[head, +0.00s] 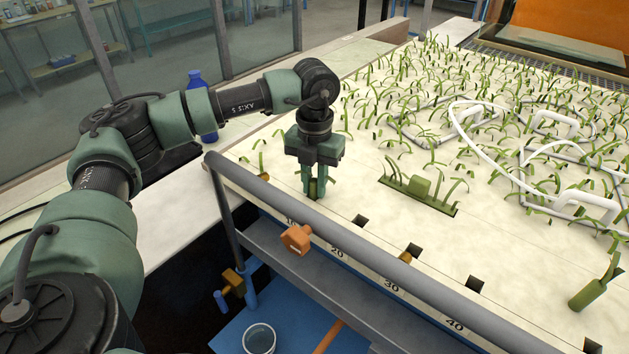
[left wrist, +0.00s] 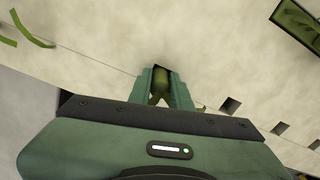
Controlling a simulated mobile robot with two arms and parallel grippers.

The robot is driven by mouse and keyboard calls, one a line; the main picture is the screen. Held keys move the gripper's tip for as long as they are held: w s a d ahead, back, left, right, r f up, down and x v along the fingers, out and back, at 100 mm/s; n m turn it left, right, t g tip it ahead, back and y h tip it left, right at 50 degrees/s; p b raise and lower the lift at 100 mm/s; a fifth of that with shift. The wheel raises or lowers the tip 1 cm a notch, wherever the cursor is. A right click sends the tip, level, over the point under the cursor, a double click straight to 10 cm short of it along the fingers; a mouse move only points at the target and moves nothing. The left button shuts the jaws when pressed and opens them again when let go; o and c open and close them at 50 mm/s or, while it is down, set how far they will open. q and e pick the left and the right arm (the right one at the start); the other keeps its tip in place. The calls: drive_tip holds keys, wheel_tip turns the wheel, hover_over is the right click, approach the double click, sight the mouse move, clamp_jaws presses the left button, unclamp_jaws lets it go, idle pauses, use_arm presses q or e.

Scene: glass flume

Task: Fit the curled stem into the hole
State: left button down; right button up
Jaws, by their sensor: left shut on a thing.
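My left gripper (head: 314,194) points down at the pale board (head: 300,222) near its front edge. It is shut on a green stem (head: 315,187), mostly hidden by the fingers. In the left wrist view the fingers of my left gripper (left wrist: 160,88) hold the green stem (left wrist: 160,83) between them. A dark patch, which looks like a hole (left wrist: 161,67), shows at its far end. I cannot tell how deep the stem sits in it. Open square holes (head: 361,221) run to the right along the front row. My right gripper is not in view.
A green strip with a block (head: 420,187) lies behind the row. Many grass-like tufts and white pipe frames (head: 588,205) cover the back.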

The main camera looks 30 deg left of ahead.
sight(315, 180)
use_arm(q)
drive_tip(key=shift+f, duration=0.2)
drive_tip(key=c, duration=1.3)
unclamp_jaws()
drive_tip(key=shift+r, duration=0.1)
drive_tip(key=shift+r, duration=0.55)
wheel_tip(315, 180, up, 11)
drive_tip(key=b, duration=0.2)
drive_tip(key=shift+b, duration=0.35)
drive_tip(key=shift+r, duration=0.15)
